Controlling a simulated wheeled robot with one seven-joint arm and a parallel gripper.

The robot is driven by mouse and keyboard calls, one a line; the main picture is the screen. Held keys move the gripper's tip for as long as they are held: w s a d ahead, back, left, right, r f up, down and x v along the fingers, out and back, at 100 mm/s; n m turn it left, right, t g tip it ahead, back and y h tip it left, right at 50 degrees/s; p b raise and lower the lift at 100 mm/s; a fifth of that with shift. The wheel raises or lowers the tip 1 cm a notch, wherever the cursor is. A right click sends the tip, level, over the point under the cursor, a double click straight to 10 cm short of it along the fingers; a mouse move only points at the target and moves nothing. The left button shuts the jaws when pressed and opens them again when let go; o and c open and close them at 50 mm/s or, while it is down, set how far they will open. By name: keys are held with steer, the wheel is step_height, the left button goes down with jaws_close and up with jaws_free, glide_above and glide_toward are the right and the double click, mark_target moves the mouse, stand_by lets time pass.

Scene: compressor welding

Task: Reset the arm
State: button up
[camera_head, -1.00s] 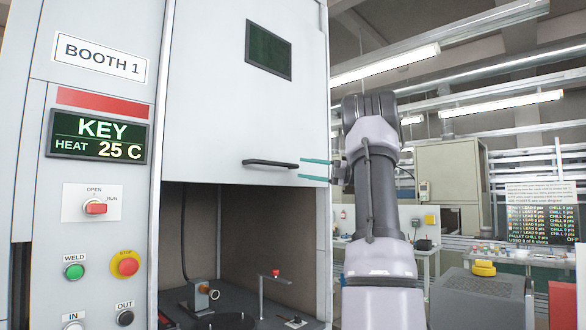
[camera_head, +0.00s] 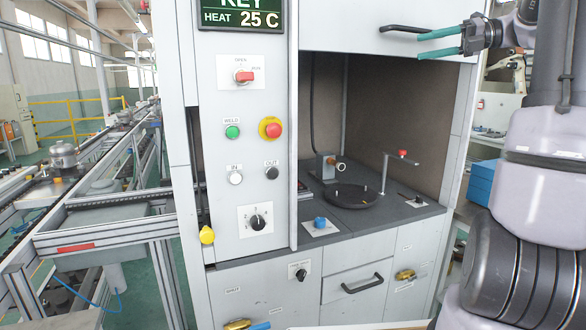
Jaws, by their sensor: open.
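My gripper (camera_head: 437,44) is at the upper right, in front of the booth's raised door (camera_head: 345,22). Its two teal fingers are apart, point left, and hold nothing. The fingertips are close to the dark door handle (camera_head: 403,29) in the picture; I cannot tell whether they touch it. My arm stands along the right edge, with its upper links cut off by the frame.
A conveyor line (camera_head: 100,205) runs at the left. A blue box (camera_head: 481,182) stands behind my arm.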

steer(key=s+a+f+n+g+h, duration=0.2)
steer(key=s+a+f+n+h, duration=0.2)
steer(key=s+a+n, duration=0.4)
steer(key=s+a+f+n+t+h, duration=0.4)
steer(key=s+f+n+h, duration=0.4)
steer(key=n, duration=1.2)
steer(key=shift+s+f+n+h, duration=0.4)
steer(key=shift+s+f, duration=1.55)
steer(key=shift+s, duration=0.8)
